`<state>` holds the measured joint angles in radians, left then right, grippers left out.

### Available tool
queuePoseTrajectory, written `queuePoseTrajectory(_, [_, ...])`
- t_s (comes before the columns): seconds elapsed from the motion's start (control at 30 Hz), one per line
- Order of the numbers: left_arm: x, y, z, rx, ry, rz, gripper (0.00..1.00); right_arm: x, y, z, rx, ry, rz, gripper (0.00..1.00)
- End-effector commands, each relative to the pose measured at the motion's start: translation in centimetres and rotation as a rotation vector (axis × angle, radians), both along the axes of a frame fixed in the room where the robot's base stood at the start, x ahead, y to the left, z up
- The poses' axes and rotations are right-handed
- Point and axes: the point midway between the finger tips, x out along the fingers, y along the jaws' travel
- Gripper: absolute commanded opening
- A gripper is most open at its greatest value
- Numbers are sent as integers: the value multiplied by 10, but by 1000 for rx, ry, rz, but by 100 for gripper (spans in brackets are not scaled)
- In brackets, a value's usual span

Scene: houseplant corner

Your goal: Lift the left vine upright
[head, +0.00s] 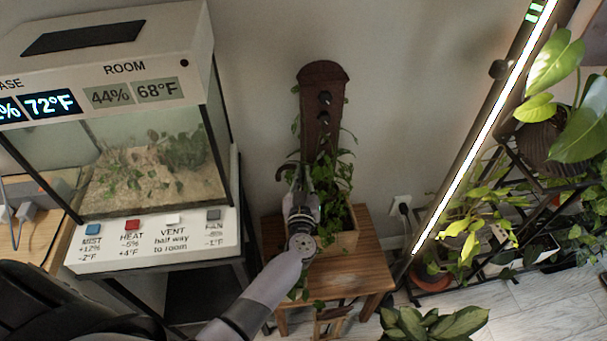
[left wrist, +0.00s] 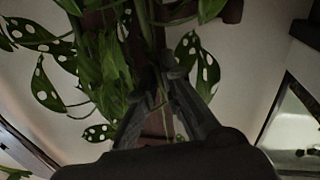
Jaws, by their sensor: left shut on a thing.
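A brown upright board (head: 321,85) with dark pegs rises behind a wooden planter (head: 349,240) on a small wooden table (head: 373,262). Green vines (head: 338,180) grow from the planter, with some leaves against the board. My left gripper (head: 301,190) is in front of the board's lower left side. In the left wrist view my left gripper (left wrist: 168,85) is shut on a thin vine stem, close to the board. White-spotted leaves (left wrist: 48,88) hang around it. My arm and gripper hide part of the planter and the held stem. My right gripper is not in view.
A glass terrarium (head: 155,165) with a control panel (head: 165,240) stands close on the left. A bright light bar (head: 485,130) slants at the right, beside shelved plants (head: 470,225). A leafy plant (head: 432,325) stands at the front right. Wall beside the board is clear.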

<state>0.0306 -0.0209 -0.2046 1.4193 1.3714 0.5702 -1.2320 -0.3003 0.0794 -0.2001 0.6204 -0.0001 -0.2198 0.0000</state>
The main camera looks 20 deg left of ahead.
Motion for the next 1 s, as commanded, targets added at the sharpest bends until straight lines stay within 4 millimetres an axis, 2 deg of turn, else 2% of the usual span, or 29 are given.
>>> queuePoseTrajectory(0.3, [10, -16, 5, 72, 47, 2, 0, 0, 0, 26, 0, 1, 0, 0])
queuePoseTrajectory(0.67, [11, -20, 1, 89, 56, -2, 0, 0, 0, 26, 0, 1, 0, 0])
queuePoseTrajectory(0.7, [11, -20, 1, 89, 56, -2, 9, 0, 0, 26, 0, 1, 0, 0])
queuePoseTrajectory(1.0, [11, -19, 2, 89, 55, -2, 28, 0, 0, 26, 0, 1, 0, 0])
